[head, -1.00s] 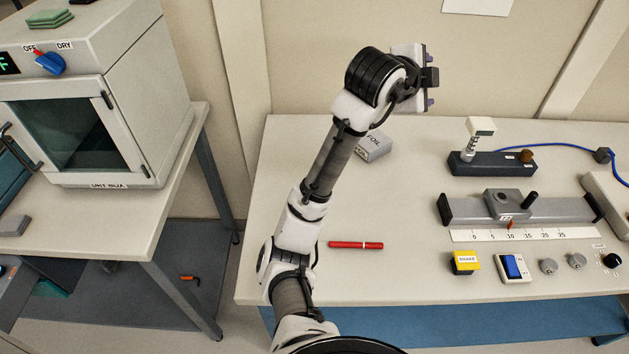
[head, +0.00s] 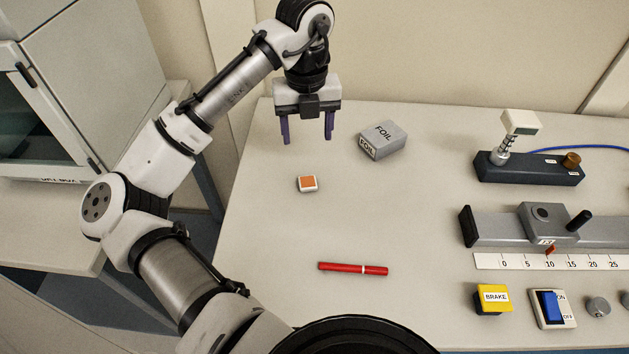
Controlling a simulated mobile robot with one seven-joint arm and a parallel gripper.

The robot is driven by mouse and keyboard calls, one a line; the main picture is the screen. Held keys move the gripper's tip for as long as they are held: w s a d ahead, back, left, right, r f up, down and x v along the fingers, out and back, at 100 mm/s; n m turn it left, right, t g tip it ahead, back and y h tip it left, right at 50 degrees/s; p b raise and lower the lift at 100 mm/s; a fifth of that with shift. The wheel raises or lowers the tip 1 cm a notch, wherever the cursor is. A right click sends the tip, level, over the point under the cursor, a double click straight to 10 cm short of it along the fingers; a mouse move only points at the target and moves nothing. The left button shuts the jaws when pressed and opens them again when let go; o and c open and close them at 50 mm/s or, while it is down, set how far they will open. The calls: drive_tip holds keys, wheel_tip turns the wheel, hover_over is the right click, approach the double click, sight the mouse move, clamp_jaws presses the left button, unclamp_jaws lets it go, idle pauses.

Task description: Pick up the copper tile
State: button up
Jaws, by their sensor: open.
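The copper tile (head: 308,183) is a small square with an orange-copper top and a pale rim. It lies flat on the light bench top (head: 260,240), left of the middle in the head view. My gripper (head: 307,138) points down with its two purple fingers apart and nothing between them. It hangs above the bench, behind the tile in the picture, and does not touch it. The tile is fully in view.
A grey FOIL box (head: 383,140) stands right of my gripper. A red pen (head: 353,269) lies nearer the front. A grey slide rail (head: 500,228), a yellow BRAKE button (head: 493,298) and a blue switch (head: 552,308) sit to the right. The bench around the tile is clear.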

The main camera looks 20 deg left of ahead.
hover_over(308, 183)
wheel_tip(308, 183, down, 9)
drive_tip(key=shift+w+r, duration=0.1)
drive_tip(key=shift+f+p, duration=0.9)
drive_tip(key=shift+f, duration=1.85)
drive_tip(key=c, duration=1.1)
drive_tip(key=shift+o, duration=0.2)
drive_tip(key=shift+r, duration=0.1)
